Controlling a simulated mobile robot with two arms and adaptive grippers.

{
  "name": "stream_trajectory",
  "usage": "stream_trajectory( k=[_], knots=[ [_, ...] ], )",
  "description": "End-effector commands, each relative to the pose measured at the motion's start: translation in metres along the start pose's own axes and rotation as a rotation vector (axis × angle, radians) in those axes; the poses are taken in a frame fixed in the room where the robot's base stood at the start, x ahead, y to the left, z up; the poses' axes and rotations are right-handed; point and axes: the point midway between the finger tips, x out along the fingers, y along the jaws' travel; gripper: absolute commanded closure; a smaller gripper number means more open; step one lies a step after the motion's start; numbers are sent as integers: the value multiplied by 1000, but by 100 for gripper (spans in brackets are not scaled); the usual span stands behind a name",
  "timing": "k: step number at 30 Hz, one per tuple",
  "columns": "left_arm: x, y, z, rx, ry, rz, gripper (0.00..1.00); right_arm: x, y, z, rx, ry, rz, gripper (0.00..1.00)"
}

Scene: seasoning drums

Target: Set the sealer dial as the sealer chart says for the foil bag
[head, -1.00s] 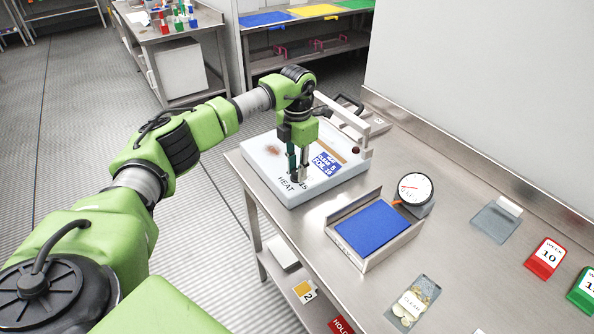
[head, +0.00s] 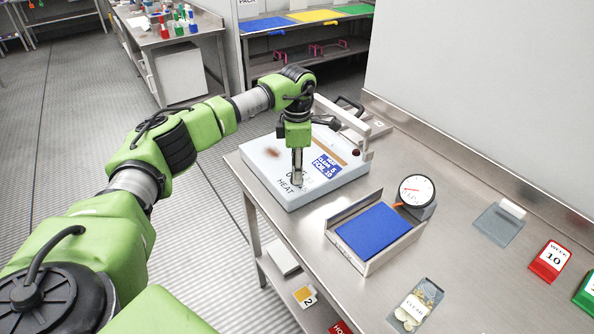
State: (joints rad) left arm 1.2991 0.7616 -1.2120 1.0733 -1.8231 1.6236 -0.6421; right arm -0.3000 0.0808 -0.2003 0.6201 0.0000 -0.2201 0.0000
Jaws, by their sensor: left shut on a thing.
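The sealer (head: 262,160) is a pale box on the steel bench, with a hinged arm (head: 345,117) along its back. Its top carries the word HEAT and part of a number scale. The sealer chart (head: 327,166) is a blue label with white lines on that top; CLEAR and FOIL seem to be on it, but the numbers are too small to read surely. My left gripper (head: 297,182) points down at the scale, shut on the dial, which the fingers mostly hide. The dial's pointer setting cannot be read. My right gripper is out of view.
A blue-topped tray (head: 341,255) and a round gauge (head: 416,191) stand right of the sealer. A bag marked CLEAR (head: 417,303) lies nearer the front. A grey flat item (head: 496,226) and a red WEEK 10 block (head: 549,261) are farther right. Bare bench lies between them.

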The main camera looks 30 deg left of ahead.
Motion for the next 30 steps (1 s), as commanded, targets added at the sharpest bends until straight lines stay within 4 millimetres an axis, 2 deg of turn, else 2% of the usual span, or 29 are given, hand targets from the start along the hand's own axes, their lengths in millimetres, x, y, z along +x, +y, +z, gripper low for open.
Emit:
stream_trajectory(
  k=[12, 13, 14, 15, 25, 30],
  knots=[
    [-1, 1, 0, 4, -2, 3, 99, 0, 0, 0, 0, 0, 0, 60],
    [-1, 1, 0, 4, -2, 3, 69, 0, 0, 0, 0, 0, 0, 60],
    [-1, 1, 0, 4, -2, 3, 62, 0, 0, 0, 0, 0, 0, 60],
    [-1, 1, 0, 4, -2, 3, 60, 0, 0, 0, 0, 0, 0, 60],
    [-2, 0, 0, 4, -1, 1, 60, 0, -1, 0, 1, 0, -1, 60],
    [-21, 1, 1, 4, -3, 4, 60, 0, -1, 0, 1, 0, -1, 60]
  ],
)
